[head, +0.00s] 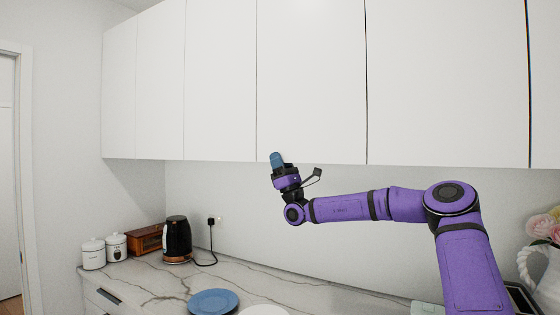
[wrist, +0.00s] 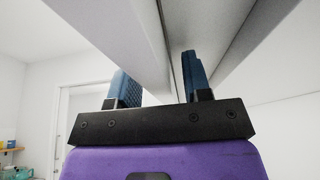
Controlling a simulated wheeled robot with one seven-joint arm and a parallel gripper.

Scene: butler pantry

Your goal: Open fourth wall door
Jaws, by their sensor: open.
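A row of white wall doors hangs across the head view. The fourth door from the left (head: 311,80) looks shut, flush with its neighbours, and shows no handle. My gripper (head: 277,158) is at its lower edge, near its left corner, pointing up. In the wrist view my gripper (wrist: 158,82) is open, with its two blue fingers apart. The door's pale lower edge (wrist: 143,60) runs between the fingers. A narrow dark gap lies by the right finger. I cannot tell whether either finger touches the door.
Below is a marble counter (head: 170,282) with a black kettle (head: 176,238), white canisters (head: 93,254), a wooden box (head: 147,240) and a blue plate (head: 213,302). A flower vase (head: 545,270) stands at the far right. The space in front of the doors is clear apart from my arm.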

